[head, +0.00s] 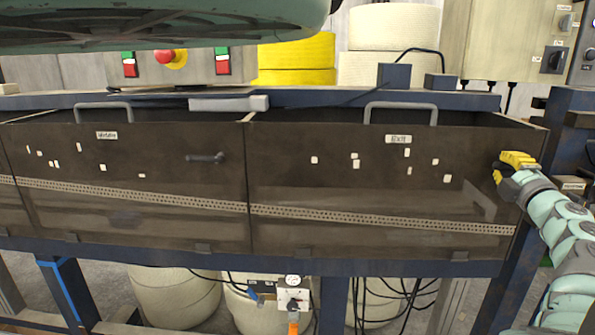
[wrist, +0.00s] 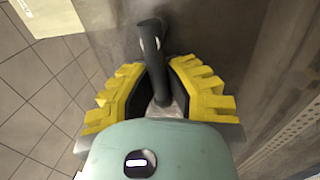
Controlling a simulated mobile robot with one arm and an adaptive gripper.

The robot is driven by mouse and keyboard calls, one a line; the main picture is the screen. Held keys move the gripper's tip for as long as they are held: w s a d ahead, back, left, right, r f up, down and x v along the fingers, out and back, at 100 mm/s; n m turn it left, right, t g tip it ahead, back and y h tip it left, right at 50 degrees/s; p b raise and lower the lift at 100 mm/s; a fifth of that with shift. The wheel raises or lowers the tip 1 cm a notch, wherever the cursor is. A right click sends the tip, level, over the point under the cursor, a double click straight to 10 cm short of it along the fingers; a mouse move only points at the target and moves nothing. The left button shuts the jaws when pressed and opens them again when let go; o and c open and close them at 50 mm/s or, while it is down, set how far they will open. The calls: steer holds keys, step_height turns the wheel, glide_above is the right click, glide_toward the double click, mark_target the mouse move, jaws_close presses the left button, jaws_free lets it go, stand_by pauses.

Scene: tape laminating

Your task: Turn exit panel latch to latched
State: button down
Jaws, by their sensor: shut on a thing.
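The exit panel (head: 380,170) is a dark see-through panel with an "Exit" label (head: 398,139) near its top. My gripper (head: 514,160), with yellow fingers, is at the panel's upper right edge. In the head view it hides the exit panel's latch. In the wrist view, the latch (wrist: 151,38) is a dark lever with a rounded end. Its lower part lies between the yellow fingers (wrist: 161,80), which are shut on it; its end sticks out beyond them. I cannot tell from these frames whether the latch is latched.
The middle panel (head: 130,165) on the left has its own dark latch (head: 205,158), lying about level. Grey bar handles (head: 400,106) top the panels. A control box (head: 165,62) with a red button stands behind. A blue frame post (head: 560,130) is close right of my gripper.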

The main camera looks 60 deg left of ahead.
steer(key=c, duration=0.9)
jaws_free()
steer(key=shift+c, duration=0.2)
steer(key=shift+d+f, duration=0.1)
steer(key=shift+d, duration=0.05)
steer(key=v, duration=1.1)
steer(key=shift+s+d, duration=0.3)
